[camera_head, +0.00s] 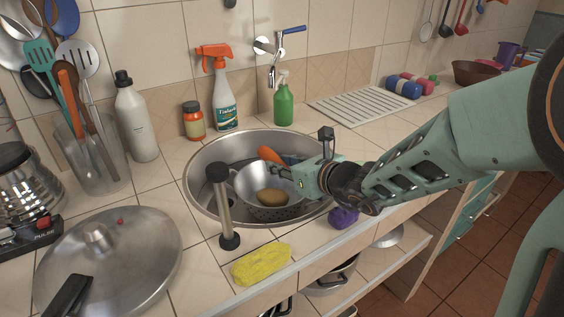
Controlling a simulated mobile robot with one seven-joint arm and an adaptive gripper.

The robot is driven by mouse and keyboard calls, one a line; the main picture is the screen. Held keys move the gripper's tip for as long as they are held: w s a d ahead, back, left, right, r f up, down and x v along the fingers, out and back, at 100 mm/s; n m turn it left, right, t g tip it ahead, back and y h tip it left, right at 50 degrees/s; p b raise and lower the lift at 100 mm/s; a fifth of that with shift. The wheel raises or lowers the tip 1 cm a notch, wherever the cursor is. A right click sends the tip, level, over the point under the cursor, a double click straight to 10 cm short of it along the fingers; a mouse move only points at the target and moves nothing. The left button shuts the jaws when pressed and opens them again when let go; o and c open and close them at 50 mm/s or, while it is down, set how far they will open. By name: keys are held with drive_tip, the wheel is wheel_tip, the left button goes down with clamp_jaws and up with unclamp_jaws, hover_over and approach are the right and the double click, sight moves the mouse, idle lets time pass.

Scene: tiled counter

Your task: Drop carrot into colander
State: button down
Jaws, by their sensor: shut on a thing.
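The orange carrot (269,154) is at the sink, its visible end sticking up behind the colander's far side. My gripper (278,171) reaches in from the right, over the colander, and is shut on the carrot; the gripper hides the carrot's other end. The grey metal colander (248,203) sits in the round sink. A brown potato (271,197) lies inside it, below and in front of my gripper. I cannot tell how high the carrot is above the colander.
The round steel sink (199,190) has a grey upright post (226,207) at its front left. A yellow sponge (260,263) and a purple object (343,217) lie near the front edge. Bottles stand behind, including a green one (284,104). A large lid (112,262) lies left.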

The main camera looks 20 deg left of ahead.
sight(286, 165)
drive_tip(key=c, duration=1.5)
unclamp_jaws()
drive_tip(key=shift+v, duration=3.8)
